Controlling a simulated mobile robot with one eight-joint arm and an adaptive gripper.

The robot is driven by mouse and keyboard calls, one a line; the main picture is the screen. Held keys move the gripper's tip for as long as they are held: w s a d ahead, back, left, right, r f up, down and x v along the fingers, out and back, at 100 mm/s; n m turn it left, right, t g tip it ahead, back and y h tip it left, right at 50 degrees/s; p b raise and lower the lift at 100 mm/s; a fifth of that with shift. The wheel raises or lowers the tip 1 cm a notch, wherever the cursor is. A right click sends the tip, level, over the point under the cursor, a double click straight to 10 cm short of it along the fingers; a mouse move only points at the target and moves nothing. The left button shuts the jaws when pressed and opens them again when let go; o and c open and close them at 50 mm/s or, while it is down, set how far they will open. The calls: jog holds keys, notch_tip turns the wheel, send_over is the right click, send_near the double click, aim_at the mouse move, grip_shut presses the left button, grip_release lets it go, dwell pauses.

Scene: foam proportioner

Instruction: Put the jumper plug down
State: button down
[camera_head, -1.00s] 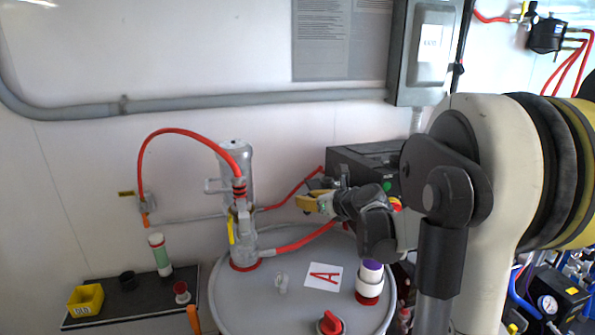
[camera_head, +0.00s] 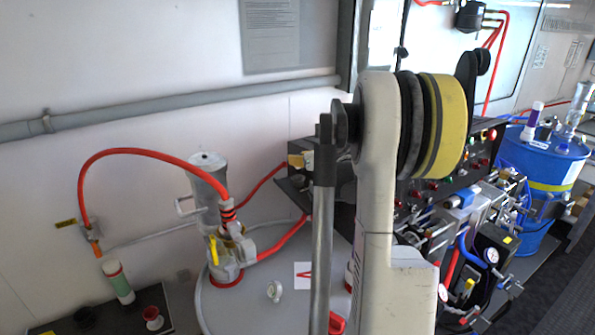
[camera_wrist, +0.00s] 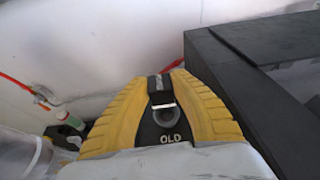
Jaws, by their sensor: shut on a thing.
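In the wrist view my gripper (camera_wrist: 165,85) shows as two yellow ribbed fingers shut around a dark piece marked "OLD" with a grey ring, which looks like the jumper plug (camera_wrist: 170,125). Its lower part is hidden. In the head view only a small yellow part of my gripper (camera_head: 297,160) shows, left of my arm and in front of the black box; the plug cannot be made out there. In the wrist view the black box (camera_wrist: 260,90) stands close to the right of the fingers. I cannot tell whether the plug touches anything.
A panel with valves and gauges (camera_head: 450,215) and a blue drum (camera_head: 540,165) are at the right. A small dark shelf (camera_head: 60,328) is lower left.

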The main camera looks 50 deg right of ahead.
aim_at(301, 168)
jog(key=shift+f, duration=1.8)
jog(key=shift+a+b, duration=0.1)
jog(key=shift+b, duration=0.2)
jog(key=shift+f, duration=0.25)
jog(key=c, duration=1.2)
grip_release()
jog(key=shift+r, duration=0.1)
jog(key=shift+r, duration=0.1)
jog(key=shift+s+r, duration=0.1)
jog(key=shift+r, duration=0.15)
jog(key=p+v, duration=0.1)
jog(key=v, duration=1)
jog(key=shift+s+a+r, duration=0.1)
jog(key=shift+s, duration=0.2)
